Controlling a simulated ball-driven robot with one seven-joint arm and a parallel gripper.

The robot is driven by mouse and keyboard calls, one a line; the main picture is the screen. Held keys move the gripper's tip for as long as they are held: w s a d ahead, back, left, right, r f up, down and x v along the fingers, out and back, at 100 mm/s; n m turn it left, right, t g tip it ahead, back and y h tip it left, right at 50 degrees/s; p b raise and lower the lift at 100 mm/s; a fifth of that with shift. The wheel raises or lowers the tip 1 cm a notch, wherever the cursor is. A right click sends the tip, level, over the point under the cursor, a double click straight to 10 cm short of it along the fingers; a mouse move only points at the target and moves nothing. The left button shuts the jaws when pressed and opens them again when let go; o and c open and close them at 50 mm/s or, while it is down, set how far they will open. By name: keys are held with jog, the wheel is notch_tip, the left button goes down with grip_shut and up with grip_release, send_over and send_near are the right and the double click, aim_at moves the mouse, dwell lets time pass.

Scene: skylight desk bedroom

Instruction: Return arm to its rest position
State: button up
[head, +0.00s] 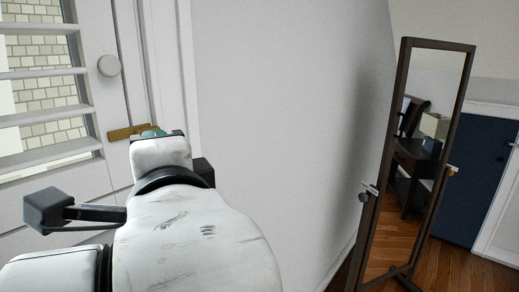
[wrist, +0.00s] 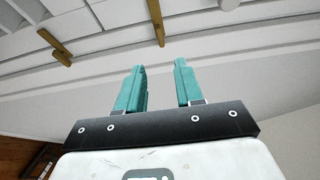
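My arm reaches forward from the bottom of the head view toward a white louvred door. My gripper (head: 153,133) is at its far end, mostly hidden behind the white wrist; only a bit of teal shows beside a brass bar (head: 128,132) on the door side. In the wrist view, my gripper (wrist: 161,88) has its two teal fingers apart, with nothing between them. White panelling and wall show beyond the fingers.
The white louvred door (head: 95,110) with a round knob (head: 109,66) stands close on the left. A plain white wall (head: 280,110) fills the middle. A dark-framed standing mirror (head: 397,150) is on the right, on wooden floor (head: 450,272), before a dark blue panel (head: 478,180).

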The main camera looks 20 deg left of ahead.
jog(key=w+d+f+n+h+b, duration=0.1)
jog(key=w+d+f+h, duration=0.25)
jog(key=d+f, duration=0.4)
jog(key=w+d+f+n+h, duration=0.2)
jog(key=w+d+f, duration=0.25)
jog(key=f, duration=0.55)
jog(key=s+d+f+n+g+h, duration=0.2)
jog(key=d+f+g+h, duration=0.15)
jog(key=d+f, duration=1.25)
jog(key=s+d+f+n+g+h+b, duration=0.2)
jog(key=s+d+f+g+h, duration=0.3)
jog(key=s+d+f, duration=1.4)
jog(key=s+d+f+n+g+y, duration=0.1)
jog(key=s+d+f+g, duration=0.2)
jog(key=s, duration=0.6)
jog(key=shift+f+b, duration=0.3)
jog(key=shift+f, duration=0.6)
jog(key=shift+n, duration=0.3)
